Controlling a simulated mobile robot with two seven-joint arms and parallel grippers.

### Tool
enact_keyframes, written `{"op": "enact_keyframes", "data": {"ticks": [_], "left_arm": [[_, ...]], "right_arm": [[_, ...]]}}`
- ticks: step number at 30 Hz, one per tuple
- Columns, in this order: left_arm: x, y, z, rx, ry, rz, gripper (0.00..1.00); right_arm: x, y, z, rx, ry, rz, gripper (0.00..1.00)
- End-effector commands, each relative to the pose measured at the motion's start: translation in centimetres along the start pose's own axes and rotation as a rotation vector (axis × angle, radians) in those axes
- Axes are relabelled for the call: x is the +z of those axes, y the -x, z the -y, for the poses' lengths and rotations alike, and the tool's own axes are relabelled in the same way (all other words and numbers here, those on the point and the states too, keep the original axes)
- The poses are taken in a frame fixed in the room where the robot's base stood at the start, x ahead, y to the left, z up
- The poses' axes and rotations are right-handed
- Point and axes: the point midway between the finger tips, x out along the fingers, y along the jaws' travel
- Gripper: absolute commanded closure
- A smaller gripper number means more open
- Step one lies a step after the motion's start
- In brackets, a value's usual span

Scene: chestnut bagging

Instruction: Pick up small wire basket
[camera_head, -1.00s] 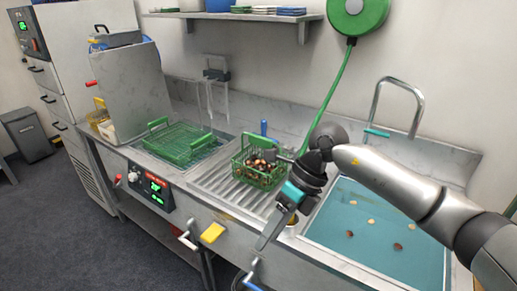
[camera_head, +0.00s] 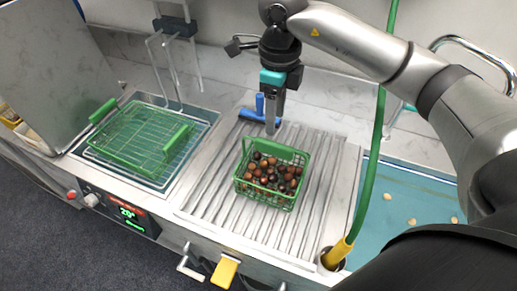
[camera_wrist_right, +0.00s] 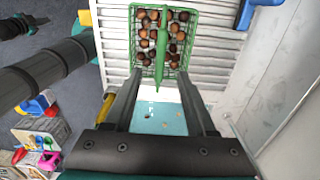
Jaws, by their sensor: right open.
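The small green wire basket (camera_head: 271,176) holds several brown chestnuts and stands upright on the ribbed steel drainboard. My right gripper (camera_head: 272,128) is above and just behind the basket, pointing down, with nothing in it. In the right wrist view the basket (camera_wrist_right: 157,42) lies ahead of the two open fingers (camera_wrist_right: 165,92), with its green handle bar between their lines. The fingers look apart from the basket. My left gripper is not in view.
A larger flat green basket (camera_head: 143,140) sits over the fryer at the left. A blue-handled tool (camera_head: 255,108) lies behind the small basket. A green hose (camera_head: 373,150) hangs at the right, beside the water basin (camera_head: 410,205) with floating chestnuts. The drainboard (camera_head: 318,215) is clear to the right.

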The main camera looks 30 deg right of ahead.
Motion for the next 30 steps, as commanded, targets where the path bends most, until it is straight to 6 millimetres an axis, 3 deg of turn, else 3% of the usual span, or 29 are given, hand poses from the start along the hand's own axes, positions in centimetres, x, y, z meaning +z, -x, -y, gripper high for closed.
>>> {"op": "enact_keyframes", "data": {"ticks": [5, 15, 23, 30], "left_arm": [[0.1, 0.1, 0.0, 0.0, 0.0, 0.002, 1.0], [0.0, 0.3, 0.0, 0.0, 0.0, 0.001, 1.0], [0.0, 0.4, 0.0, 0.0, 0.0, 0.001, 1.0], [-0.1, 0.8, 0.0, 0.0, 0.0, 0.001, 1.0]], "right_arm": [[-0.1, -2.0, -0.1, 0.005, -0.001, -0.005, 0.44], [0.0, -8.7, -0.1, 0.004, 0.0, -0.002, 0.44], [0.0, -10.6, 0.0, 0.003, -0.001, -0.002, 0.44], [0.0, -14.1, 0.2, 0.004, 0.0, -0.002, 0.44]]}}
